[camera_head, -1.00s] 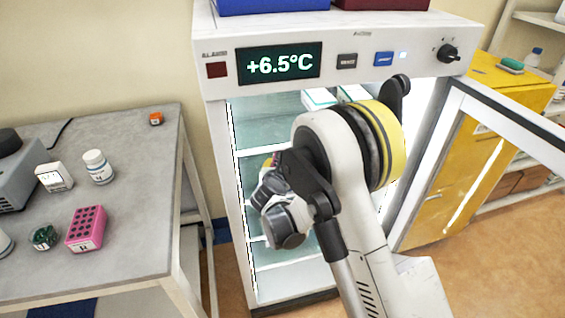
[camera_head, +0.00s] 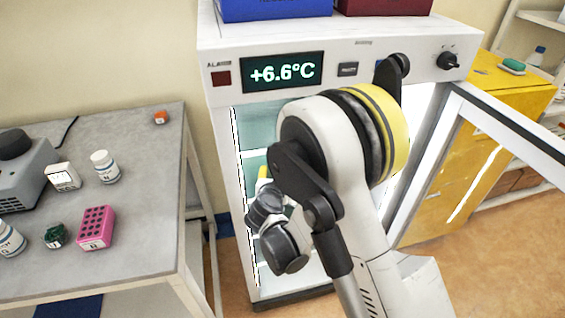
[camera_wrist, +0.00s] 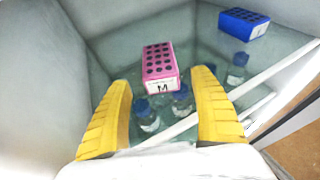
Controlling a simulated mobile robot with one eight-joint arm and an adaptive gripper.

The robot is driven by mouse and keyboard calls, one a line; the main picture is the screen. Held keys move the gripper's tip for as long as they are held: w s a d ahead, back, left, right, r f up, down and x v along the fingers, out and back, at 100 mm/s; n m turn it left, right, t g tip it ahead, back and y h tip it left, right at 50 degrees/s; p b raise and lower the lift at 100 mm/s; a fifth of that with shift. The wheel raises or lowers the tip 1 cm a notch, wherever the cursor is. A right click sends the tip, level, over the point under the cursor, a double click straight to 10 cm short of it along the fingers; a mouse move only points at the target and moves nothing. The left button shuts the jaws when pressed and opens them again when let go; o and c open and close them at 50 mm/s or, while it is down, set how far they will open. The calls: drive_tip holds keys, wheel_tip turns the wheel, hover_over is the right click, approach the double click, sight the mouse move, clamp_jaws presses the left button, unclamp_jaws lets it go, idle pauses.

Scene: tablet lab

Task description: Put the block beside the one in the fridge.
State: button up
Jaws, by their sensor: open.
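A pink block (camera_wrist: 160,63) with dark holes and a label like "M" is inside the open fridge (camera_head: 222,140), seen in the wrist view. It seems to stand on a glass shelf (camera_wrist: 205,50). A blue block (camera_wrist: 243,22) with holes is farther back at the right. My gripper (camera_wrist: 162,78) has its two yellow fingers spread wide, with the pink block between and just beyond the tips. I see no finger touching it. Another pink block (camera_head: 96,228) stands on the grey table in the head view. My arm hides most of the fridge inside there.
Bottles with blue caps (camera_wrist: 147,117) show through the glass, below the shelf. The fridge's side wall (camera_wrist: 45,80) is close on the left. The fridge door (camera_head: 515,130) stands open at the right. The grey table (camera_head: 150,215) holds bottles, a small box and a device.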

drive_tip(key=shift+v, duration=1.6)
